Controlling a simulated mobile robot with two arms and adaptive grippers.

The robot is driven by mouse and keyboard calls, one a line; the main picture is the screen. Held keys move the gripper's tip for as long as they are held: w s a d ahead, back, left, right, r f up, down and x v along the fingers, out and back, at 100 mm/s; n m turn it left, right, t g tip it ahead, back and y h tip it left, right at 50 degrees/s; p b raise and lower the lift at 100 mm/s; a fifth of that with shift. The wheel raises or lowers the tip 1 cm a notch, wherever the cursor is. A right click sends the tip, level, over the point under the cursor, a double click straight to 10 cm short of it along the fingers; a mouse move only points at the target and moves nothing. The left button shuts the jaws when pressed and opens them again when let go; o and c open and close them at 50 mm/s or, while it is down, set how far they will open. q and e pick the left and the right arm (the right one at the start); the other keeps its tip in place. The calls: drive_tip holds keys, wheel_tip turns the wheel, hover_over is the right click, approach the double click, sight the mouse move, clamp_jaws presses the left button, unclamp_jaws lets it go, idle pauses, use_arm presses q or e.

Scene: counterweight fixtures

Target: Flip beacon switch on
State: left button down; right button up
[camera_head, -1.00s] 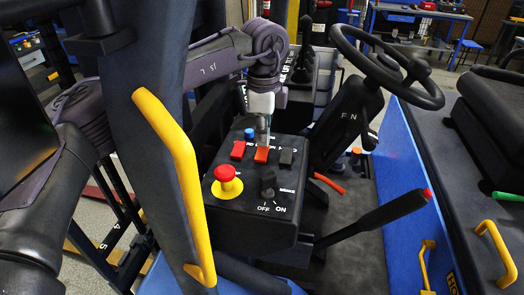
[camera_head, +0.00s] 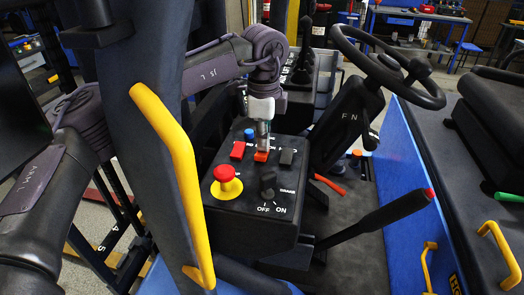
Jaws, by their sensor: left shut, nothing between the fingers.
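A black control panel (camera_head: 247,224) carries a row of rocker switches: a red one (camera_head: 238,150) on the left, an orange-red one (camera_head: 261,157) in the middle and a dark one (camera_head: 287,157) on the right. I cannot read which is the beacon switch. My left gripper (camera_head: 263,148) is shut and points down, its tips at the upper part of the middle switch and partly covering it. I cannot tell whether they touch. My right gripper is not in view.
A red mushroom button (camera_head: 225,174) on a yellow base, a black OFF/ON knob (camera_head: 268,184) and a blue button (camera_head: 249,134) share the panel. A steering wheel (camera_head: 388,65) and a black lever (camera_head: 375,218) stand to the right. A yellow handrail (camera_head: 178,165) is at left.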

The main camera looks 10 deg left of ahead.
use_arm(q)
drive_tip(key=shift+r+p, duration=1.9)
drive_tip(key=shift+r, duration=1.65)
drive_tip(key=shift+a+f, duration=0.1)
